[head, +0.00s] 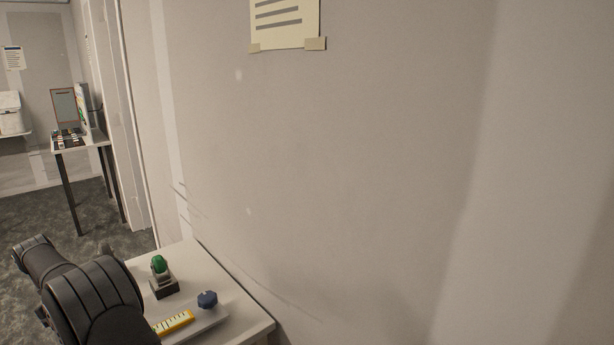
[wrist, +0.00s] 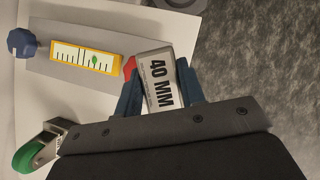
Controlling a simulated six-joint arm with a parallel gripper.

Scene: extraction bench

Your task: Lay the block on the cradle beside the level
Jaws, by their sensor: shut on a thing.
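In the wrist view, my gripper (wrist: 157,76) has its two blue fingers shut on a grey block (wrist: 160,84) marked "40 MM". A red patch shows at the block's upper left; I cannot tell if it belongs to the block. The yellow level (wrist: 85,58), with a white scale and a green mark, lies on a grey plate (wrist: 108,37), up and left of the block. The level also shows in the head view (head: 174,323). I cannot make out a separate cradle; the plate may be part of it. My gripper is hidden in the head view.
A blue knob (head: 207,299) stands by the level, at the plate's end. A green-topped fixture (head: 158,265) stands on the white bench (head: 232,299) farther back; its green part (wrist: 32,155) shows in the wrist view. A wall (head: 340,180) borders the bench.

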